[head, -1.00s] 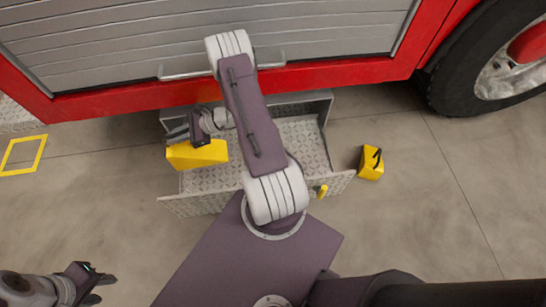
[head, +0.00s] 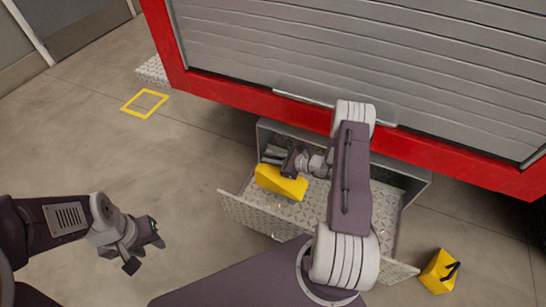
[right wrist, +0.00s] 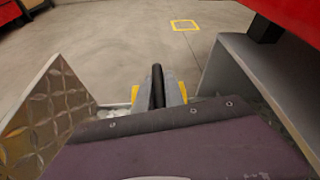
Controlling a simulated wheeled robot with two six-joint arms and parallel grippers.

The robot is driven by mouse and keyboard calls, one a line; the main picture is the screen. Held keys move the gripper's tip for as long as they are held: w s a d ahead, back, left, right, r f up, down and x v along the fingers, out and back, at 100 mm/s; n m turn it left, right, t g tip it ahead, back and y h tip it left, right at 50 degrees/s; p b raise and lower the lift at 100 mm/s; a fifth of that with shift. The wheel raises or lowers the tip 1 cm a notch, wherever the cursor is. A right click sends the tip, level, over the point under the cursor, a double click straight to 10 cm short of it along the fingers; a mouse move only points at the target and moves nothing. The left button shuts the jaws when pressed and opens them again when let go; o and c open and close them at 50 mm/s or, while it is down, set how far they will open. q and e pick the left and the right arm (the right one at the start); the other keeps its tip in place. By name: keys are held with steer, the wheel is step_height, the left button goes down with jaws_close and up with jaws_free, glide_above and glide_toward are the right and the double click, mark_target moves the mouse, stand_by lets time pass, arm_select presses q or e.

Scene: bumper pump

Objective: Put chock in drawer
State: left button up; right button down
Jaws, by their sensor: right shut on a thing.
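A yellow chock (head: 281,186) is in my right gripper (head: 272,156), at the left end of the open tread-plate drawer (head: 250,215). It appears within the drawer walls; I cannot tell whether it touches the bottom. In the right wrist view the fingers (right wrist: 157,90) are shut on its black handle (right wrist: 157,77), with yellow (right wrist: 183,92) showing on both sides. A second yellow chock (head: 437,273) with a black handle stands on the floor right of the drawer. My left gripper (head: 148,250) is over bare floor at left, apart from everything; its jaw opening is unclear.
The red truck body (head: 230,88) with its grey roller shutter (head: 350,50) stands behind and above the drawer. A yellow square outline (head: 145,103) is marked on the floor at upper left. The floor left of the drawer is clear.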

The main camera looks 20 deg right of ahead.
mark_target(268, 177)
step_height(268, 177, down, 4)
steer(key=shift+w+f+b, duration=0.1)
steer(key=shift+b, duration=1.05)
steer(key=c, duration=1.4)
jaws_free()
steer(key=shift+c, duration=0.2)
